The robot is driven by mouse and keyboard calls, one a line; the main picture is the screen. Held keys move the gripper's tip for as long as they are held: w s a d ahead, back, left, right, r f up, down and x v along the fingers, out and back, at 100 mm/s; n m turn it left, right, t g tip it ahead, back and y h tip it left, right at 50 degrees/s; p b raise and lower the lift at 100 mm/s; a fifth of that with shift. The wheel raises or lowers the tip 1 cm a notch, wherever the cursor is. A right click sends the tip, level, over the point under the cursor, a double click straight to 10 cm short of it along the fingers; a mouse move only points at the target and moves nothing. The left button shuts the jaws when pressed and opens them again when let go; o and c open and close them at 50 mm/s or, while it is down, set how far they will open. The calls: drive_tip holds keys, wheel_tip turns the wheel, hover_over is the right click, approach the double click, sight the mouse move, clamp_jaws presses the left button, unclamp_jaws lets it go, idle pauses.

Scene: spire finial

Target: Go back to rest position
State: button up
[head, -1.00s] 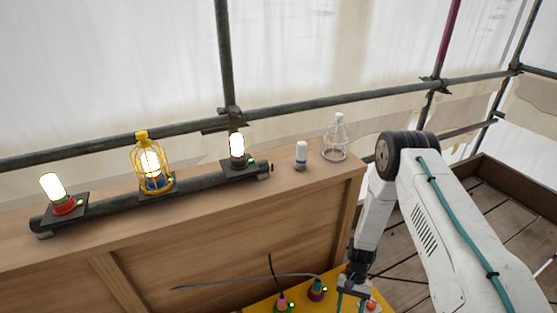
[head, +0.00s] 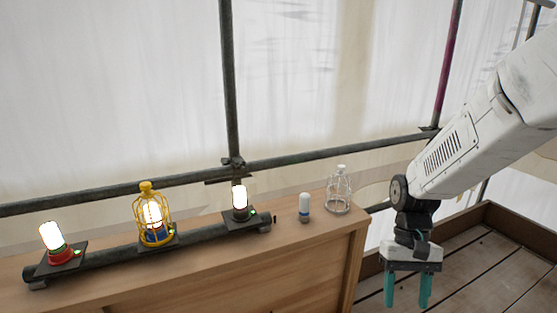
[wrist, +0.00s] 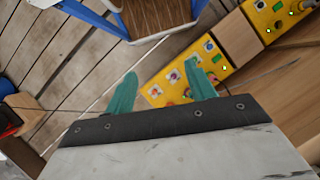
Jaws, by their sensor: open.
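My gripper (head: 408,290) hangs at the right in the head view, beside the right end of the wooden cabinet and over the plank floor. Its two teal fingers point down, apart, with nothing between them. In the wrist view the gripper (wrist: 163,85) is also open and empty, above the floor and a yellow panel (wrist: 158,97) with coloured fittings. The yellow panel does not show in the head view now.
A wooden cabinet top (head: 290,240) carries a dark pipe (head: 110,257) with three lit lamps, the middle one (head: 153,217) in a yellow cage. An unlit bulb (head: 304,207) and a clear wire cage (head: 339,191) stand to the right. Scaffold poles (head: 230,90) run behind.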

drive_tip(key=s+r+t, duration=0.6)
drive_tip(key=s+r, duration=0.8)
drive_tip(key=r, duration=0.1)
drive_tip(key=shift+s+d+r+n+h, duration=0.25)
drive_tip(key=shift+d+r+n+h, duration=0.05)
drive_tip(key=shift+n, duration=0.1)
